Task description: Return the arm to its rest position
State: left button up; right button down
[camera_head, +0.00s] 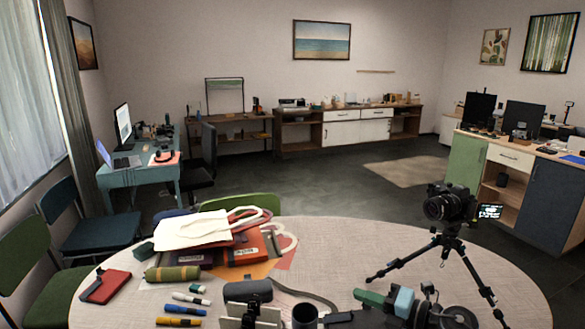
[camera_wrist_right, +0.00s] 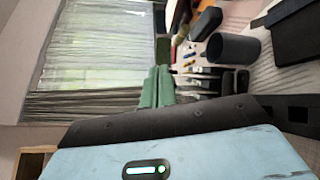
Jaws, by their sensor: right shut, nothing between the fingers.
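My right gripper (camera_head: 364,298) is low in the head view, over the near part of the round table. Its green fingers point left from a light blue body. In the right wrist view the green fingers (camera_wrist_right: 157,88) lie close together, shut, with nothing seen between them. A black camera (camera_head: 446,203) stands on a black tripod (camera_head: 448,243) on the table, beyond and to the right of the right gripper. My left gripper is not in view.
The round table (camera_head: 345,240) is crowded at left with bags (camera_head: 205,232), a green roll (camera_head: 172,273), a red notebook (camera_head: 106,285) and markers (camera_head: 180,309). A dark cup (camera_head: 305,315) stands just left of the right gripper. The tabletop's middle back is clear.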

jog(key=s+d+f+m+h, duration=0.1)
jog(key=s+f+m+h, duration=0.2)
jog(key=s+f+m, duration=0.5)
jog(key=s+d+f+m+h, duration=0.1)
jog(key=s+f+m+h, duration=0.3)
jog(key=s+f+m, duration=0.5)
jog(key=s+d+f+m+h, duration=0.2)
jog(key=s+f+m, duration=0.7)
jog(key=s, duration=1)
jog(key=m+h, duration=0.2)
jog(key=m, duration=0.2)
jog(key=shift+f, duration=0.25)
